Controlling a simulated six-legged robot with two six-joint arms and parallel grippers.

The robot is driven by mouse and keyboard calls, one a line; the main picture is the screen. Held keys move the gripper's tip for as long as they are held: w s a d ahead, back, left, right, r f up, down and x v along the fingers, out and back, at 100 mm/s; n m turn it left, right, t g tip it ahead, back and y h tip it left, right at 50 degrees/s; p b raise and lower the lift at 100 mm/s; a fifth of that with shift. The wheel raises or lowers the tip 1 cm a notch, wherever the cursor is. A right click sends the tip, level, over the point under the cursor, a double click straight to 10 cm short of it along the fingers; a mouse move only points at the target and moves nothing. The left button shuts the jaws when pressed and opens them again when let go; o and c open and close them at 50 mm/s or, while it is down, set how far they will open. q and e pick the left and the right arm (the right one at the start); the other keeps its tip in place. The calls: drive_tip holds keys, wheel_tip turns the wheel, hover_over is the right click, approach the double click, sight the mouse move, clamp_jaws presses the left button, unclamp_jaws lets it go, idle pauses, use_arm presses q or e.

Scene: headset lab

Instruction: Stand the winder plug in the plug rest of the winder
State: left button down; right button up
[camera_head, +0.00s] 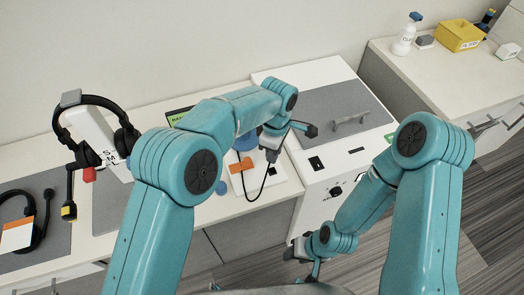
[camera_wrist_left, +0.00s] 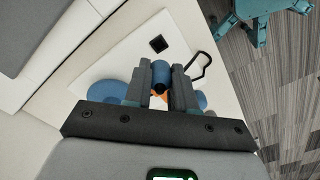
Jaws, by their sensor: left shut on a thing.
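My left gripper (camera_head: 271,147) is shut on the winder plug (camera_head: 271,156), above the right part of the winder. In the left wrist view, the plug (camera_wrist_left: 161,73) is a dark blue cylinder between the two fingers (camera_wrist_left: 161,82). A black cable loops down from it. The winder (camera_head: 282,187) is a white board with blue round parts (camera_head: 222,187) and an orange and white label (camera_head: 240,165). A small black square, seemingly the plug rest (camera_wrist_left: 158,44), lies on the board beyond the fingertips, apart from the plug. My right gripper (camera_head: 316,270) is low in front; its fingers are unclear.
On the left of the bench (camera_head: 215,208), a headset (camera_head: 98,102) hangs on a white stand and another (camera_head: 40,222) lies on a grey mat. A white cabinet with a handled grey lid (camera_head: 345,115) stands right of the winder.

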use_arm(q)
drive_tip(key=shift+w+f+b, duration=0.1)
drive_tip(key=shift+f+b, duration=1.65)
drive_tip(key=shift+f, duration=0.95)
drive_tip(key=shift+f+b, duration=1.05)
drive_tip(key=c, duration=0.9)
unclamp_jaws()
drive_tip(key=shift+o, duration=0.2)
wheel_tip(320, 180, up, 16)
drive_tip(key=shift+r+p, duration=0.2)
drive_tip(key=shift+p, duration=0.3)
